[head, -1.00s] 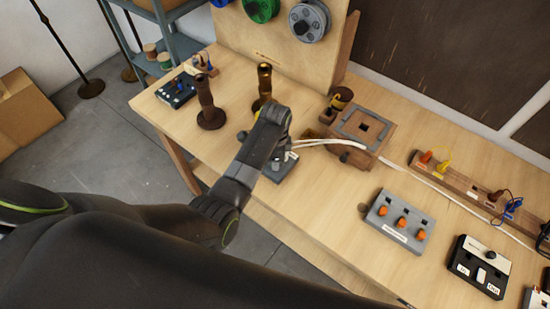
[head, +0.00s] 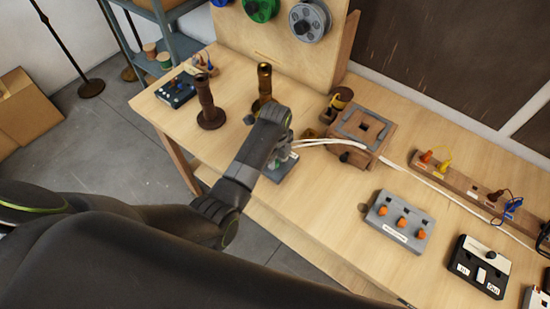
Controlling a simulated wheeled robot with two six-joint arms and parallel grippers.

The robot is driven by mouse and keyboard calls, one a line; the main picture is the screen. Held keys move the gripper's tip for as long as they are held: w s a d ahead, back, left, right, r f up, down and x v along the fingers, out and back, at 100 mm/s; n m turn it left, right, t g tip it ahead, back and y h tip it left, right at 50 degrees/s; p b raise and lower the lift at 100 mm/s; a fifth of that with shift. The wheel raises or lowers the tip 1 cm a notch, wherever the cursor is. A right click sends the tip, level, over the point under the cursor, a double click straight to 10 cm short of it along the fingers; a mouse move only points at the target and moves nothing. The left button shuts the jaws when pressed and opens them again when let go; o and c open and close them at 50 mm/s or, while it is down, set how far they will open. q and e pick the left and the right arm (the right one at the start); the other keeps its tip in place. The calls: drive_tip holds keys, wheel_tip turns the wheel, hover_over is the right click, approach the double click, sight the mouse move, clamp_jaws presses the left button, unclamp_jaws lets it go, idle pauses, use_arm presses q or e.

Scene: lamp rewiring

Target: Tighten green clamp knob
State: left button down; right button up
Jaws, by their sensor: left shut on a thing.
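My left gripper (head: 279,153) is at a small grey clamp block (head: 283,174) near the front edge of the workbench. It is shut on the green clamp knob (head: 272,164), of which only a small bit of green shows beside the fingers. My own wrist and forearm hide most of the knob and clamp. White cords (head: 318,142) run from the clamp to the right. My right gripper is not in view.
Two brown lamp columns (head: 206,105) (head: 264,82) stand behind the gripper. A wooden block with a square top (head: 362,128) is to the right. A grey box with orange knobs (head: 399,222) and a black switch box (head: 478,266) lie further right. Bare benchtop lies between them.

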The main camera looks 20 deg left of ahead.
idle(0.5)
use_arm(q)
drive_tip(key=c, duration=1.5)
unclamp_jaws()
drive_tip(key=shift+d, duration=0.1)
